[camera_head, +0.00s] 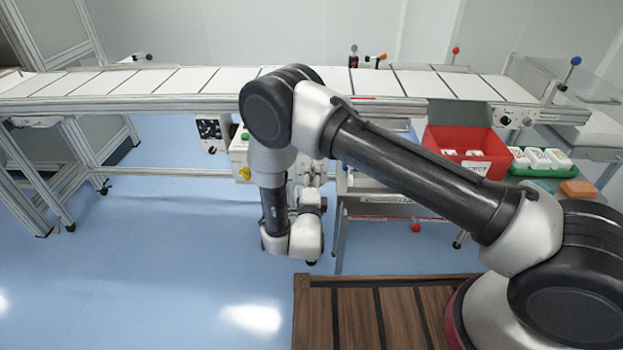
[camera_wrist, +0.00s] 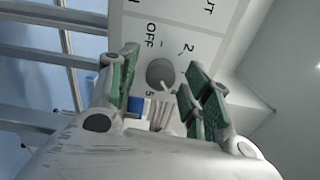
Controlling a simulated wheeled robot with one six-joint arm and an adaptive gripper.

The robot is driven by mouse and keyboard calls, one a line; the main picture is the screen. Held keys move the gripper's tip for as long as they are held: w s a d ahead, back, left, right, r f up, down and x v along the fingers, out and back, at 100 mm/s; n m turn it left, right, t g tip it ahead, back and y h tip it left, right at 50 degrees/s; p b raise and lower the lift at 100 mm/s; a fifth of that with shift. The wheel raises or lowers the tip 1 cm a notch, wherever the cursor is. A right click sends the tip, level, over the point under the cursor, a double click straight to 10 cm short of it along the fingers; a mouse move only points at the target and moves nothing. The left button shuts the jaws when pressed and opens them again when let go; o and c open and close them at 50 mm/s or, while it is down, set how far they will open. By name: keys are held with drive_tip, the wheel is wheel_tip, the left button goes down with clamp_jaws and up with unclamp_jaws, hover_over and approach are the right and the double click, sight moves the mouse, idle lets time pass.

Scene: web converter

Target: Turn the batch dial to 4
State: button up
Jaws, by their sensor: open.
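The batch dial (camera_wrist: 160,73) is a round grey knob on a white panel (camera_wrist: 190,20), in the middle of the wrist view. The panel bears the marks OFF, a dash-like mark, 2, and a 5 below the knob. A small light pointer at the knob's lower right points down-right; its exact number is hard to read. My gripper (camera_wrist: 163,66) is open, with green-padded fingers to the left and right of the knob. I cannot tell whether they touch it. In the head view my arm hides most of the gripper and the dial.
A white conveyor (camera_head: 150,82) runs across the back. At right are a red bin (camera_head: 455,140), a green tray (camera_head: 515,165) and an orange block (camera_head: 578,189). Blue floor (camera_head: 150,250) is clear at left.

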drive_tip(key=s, duration=0.7)
drive_tip(key=shift+a, duration=0.1)
